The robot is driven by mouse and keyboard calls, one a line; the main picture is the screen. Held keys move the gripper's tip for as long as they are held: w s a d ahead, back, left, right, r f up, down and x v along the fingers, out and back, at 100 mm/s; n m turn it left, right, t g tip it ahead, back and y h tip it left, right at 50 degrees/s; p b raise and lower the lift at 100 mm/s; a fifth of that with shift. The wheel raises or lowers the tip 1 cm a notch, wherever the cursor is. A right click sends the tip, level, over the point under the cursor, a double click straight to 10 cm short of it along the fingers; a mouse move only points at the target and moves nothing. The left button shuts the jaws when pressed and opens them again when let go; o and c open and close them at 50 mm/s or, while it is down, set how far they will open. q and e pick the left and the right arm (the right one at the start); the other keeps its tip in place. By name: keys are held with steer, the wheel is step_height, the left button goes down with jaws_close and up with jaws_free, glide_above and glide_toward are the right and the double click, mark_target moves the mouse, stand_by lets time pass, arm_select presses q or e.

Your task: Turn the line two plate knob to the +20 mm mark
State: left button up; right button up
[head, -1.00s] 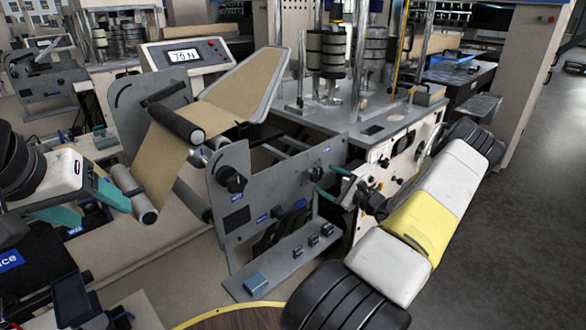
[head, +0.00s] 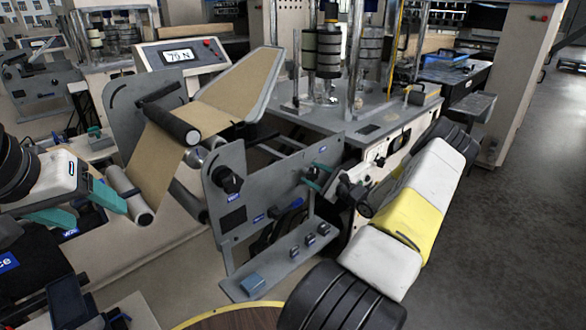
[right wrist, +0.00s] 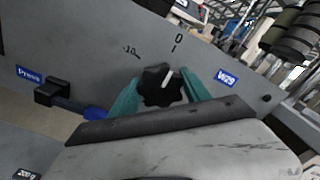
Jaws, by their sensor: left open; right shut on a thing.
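In the right wrist view a black lobed knob (right wrist: 161,87) with a white pointer line sits on a grey plate (right wrist: 105,30). The pointer points roughly at the 0 tick; a -10 mark lies to the left of it. My right gripper (right wrist: 166,96) is shut on this knob, with one teal finger on each side. In the head view my right gripper (head: 317,178) is at the right part of the grey frame, and the held knob is hard to make out. My left gripper (head: 85,207) is open and empty at the left, near a metal roller.
Another black knob (head: 228,180) is on the near grey plate (head: 232,213). A brown kraft web (head: 155,165) runs over rollers at the left. A force display (head: 182,56) stands behind. Small blocks lie on the lower ledge (head: 275,272). Open floor (head: 500,230) is at the right.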

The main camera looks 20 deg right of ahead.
steer(key=shift+m, duration=0.3)
steer(key=m, duration=0.3)
steer(key=shift+d+m, duration=0.1)
steer(key=shift+m, duration=0.2)
steer(key=m, duration=0.3)
steer(key=shift+m, duration=0.3)
steer(key=m, duration=0.3)
steer(key=shift+d+m, duration=0.1)
steer(key=shift+m, duration=0.2)
steer(key=m, duration=0.3)
steer(key=shift+w+m, duration=0.1)
steer(key=shift+m, duration=0.2)
steer(key=m, duration=0.7)
steer(key=shift+d+f, duration=0.1)
steer(key=shift+d, duration=0.05)
steer(key=m, duration=0.3)
steer(key=shift+f+m, duration=0.1)
steer(key=shift+m, duration=2.4)
